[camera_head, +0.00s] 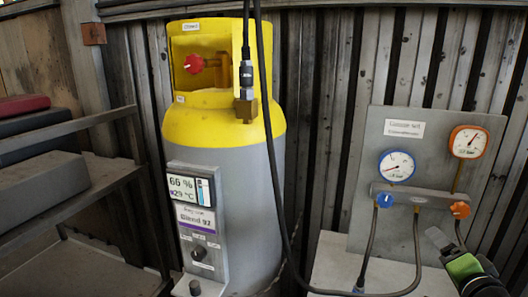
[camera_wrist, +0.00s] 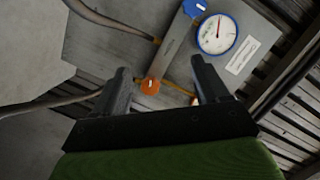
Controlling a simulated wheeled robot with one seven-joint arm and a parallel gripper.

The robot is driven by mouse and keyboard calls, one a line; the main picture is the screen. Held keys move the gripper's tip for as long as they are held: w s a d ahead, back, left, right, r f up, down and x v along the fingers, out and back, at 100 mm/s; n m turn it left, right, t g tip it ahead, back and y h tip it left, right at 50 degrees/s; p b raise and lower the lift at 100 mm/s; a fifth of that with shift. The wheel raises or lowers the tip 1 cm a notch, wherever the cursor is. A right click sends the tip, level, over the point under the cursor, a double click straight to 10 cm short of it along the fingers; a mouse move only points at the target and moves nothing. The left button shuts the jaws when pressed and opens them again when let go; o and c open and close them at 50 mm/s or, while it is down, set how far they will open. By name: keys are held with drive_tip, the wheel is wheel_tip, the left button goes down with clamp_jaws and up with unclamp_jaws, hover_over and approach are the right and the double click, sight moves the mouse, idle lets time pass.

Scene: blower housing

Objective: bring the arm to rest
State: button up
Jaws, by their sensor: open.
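My gripper (camera_head: 436,238) is at the lower right in the head view, just below the gauge panel and the orange knob (camera_head: 460,210). Its green body shows behind the fingers, cut by the frame's corner. In the wrist view my gripper (camera_wrist: 160,68) is open, with two dark fingers apart and nothing held. The orange knob (camera_wrist: 150,86) shows beyond the gap between the fingers; it looks apart from them, though the distance is hard to tell.
A gauge panel (camera_head: 375,130) carries a blue gauge (camera_head: 397,167), an orange gauge (camera_head: 467,142) and a blue knob (camera_head: 384,200). Hoses (camera_head: 417,260) hang below it. A yellow-topped grey cylinder (camera_head: 235,180) stands mid-left, beside a shelf (camera_head: 70,130).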

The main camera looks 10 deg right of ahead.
drive_tip(key=w+a+f+n+g+y, duration=0.1)
drive_tip(key=w+a+n+y, duration=0.15)
drive_tip(key=a, duration=0.55)
drive_tip(key=w+a+f+n+g+y, duration=0.1)
drive_tip(key=w+a+n+g+y, duration=0.2)
drive_tip(key=a, duration=0.5)
drive_tip(key=s+a+f+n+g, duration=0.2)
drive_tip(key=s+a+n, duration=0.35)
drive_tip(key=a, duration=0.55)
drive_tip(key=s+a+f+n+g, duration=0.1)
drive_tip(key=s+a+n+g, duration=0.35)
drive_tip(key=s, duration=0.85)
wheel_tip(320, 180, up, 15)
drive_tip(key=p, duration=1.4)
drive_tip(key=shift+s+a+f+m+p, duration=0.2)
drive_tip(key=shift+s+m+p, duration=0.1)
drive_tip(key=shift+m, duration=0.15)
drive_tip(key=shift+d+f+t, duration=0.1)
drive_tip(key=shift+t, duration=0.15)
